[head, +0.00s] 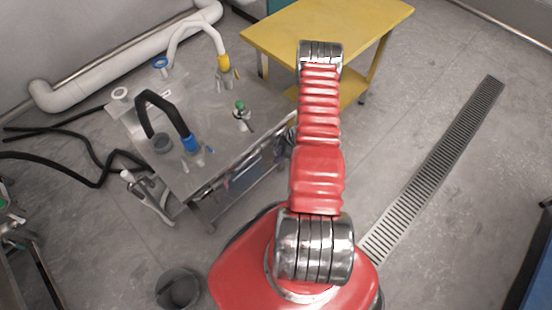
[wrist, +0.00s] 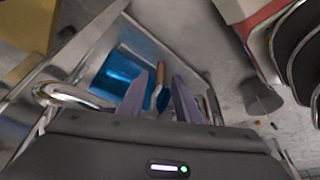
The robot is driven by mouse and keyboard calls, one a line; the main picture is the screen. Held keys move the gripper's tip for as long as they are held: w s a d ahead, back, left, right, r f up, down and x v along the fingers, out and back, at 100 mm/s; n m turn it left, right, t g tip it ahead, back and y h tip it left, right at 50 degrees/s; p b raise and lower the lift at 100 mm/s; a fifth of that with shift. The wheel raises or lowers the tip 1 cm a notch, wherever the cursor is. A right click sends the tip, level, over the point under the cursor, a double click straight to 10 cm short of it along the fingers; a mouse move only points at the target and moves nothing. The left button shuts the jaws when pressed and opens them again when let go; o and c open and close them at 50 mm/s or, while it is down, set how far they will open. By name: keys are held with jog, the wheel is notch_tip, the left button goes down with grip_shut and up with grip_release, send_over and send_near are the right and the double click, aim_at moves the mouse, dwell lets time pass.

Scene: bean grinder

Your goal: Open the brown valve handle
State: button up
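In the wrist view my gripper (wrist: 160,80) is open, with its two grey-purple fingers apart and nothing held between them. A small brown handle-like piece (wrist: 161,70) shows beyond the fingertips, in the gap between them, with a blue part (wrist: 162,98) below it. I cannot tell whether this is the brown valve handle. A bright blue sheet or tray (wrist: 118,75) lies to its left. In the head view no brown valve handle can be made out, and my gripper is hidden behind my red arm.
A metal table (head: 200,178) stands left of my arm, carrying a black hose (head: 165,103), a white hose (head: 197,27) and a green-topped fitting (head: 240,106). A yellow table (head: 350,20) stands behind. A bucket (head: 180,288) is on the floor.

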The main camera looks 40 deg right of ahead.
jog(key=shift+x, duration=1.85)
jog(key=shift+c, duration=0.5)
grip_shut()
